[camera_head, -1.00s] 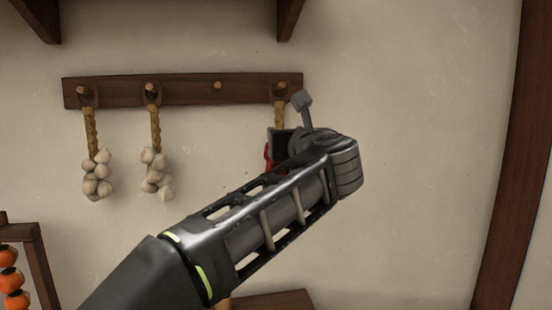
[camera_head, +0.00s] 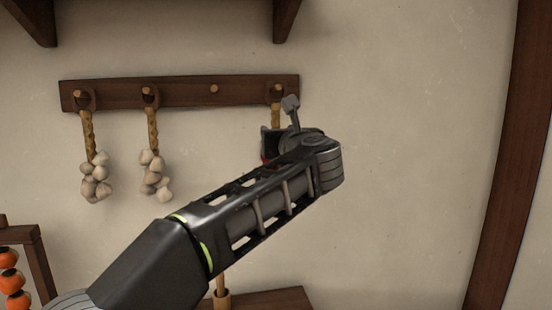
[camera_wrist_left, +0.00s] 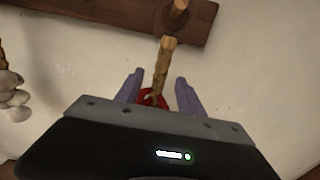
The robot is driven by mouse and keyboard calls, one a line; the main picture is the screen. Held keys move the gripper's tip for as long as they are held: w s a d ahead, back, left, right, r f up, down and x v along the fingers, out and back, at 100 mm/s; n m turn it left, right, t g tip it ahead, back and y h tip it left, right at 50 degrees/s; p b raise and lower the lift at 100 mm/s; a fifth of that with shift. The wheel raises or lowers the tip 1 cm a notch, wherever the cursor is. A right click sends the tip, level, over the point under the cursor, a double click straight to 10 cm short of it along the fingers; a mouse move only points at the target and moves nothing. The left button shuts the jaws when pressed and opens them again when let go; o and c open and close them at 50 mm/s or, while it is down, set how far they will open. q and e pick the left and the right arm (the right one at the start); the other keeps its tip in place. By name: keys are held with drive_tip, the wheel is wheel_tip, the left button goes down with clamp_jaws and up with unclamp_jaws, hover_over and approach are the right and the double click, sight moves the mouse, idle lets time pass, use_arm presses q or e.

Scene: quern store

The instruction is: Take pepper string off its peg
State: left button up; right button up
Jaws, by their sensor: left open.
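The pepper string (camera_head: 275,118) hangs by its braided straw top from the rightmost peg (camera_head: 277,89) of the dark wall rail. Its red peppers are mostly hidden behind my left gripper (camera_head: 269,142) in the head view. In the left wrist view, the braid of the pepper string (camera_wrist_left: 161,68) runs down between the two spread fingers of my left gripper (camera_wrist_left: 158,84). Some red shows low between the fingers. The fingers are open, with a gap beside the braid on each side. The peg (camera_wrist_left: 181,4) is above the fingertips. My right gripper is not in view.
Two garlic strings (camera_head: 95,178) (camera_head: 155,176) hang on the left pegs of the rail (camera_head: 180,95). One peg (camera_head: 214,88) between them and the pepper string is bare. A frame with orange strung items (camera_head: 10,280) stands lower left. The wall to the right is clear.

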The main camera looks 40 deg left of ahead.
use_arm(q)
drive_tip(key=p+x, duration=0.1)
drive_tip(key=x, duration=0.2)
drive_tip(key=shift+w+a, duration=0.2)
drive_tip(key=shift+a, duration=0.05)
drive_tip(key=shift+d, duration=0.1)
drive_tip(key=shift+c, duration=0.4)
clamp_jaws()
idle(1.0)
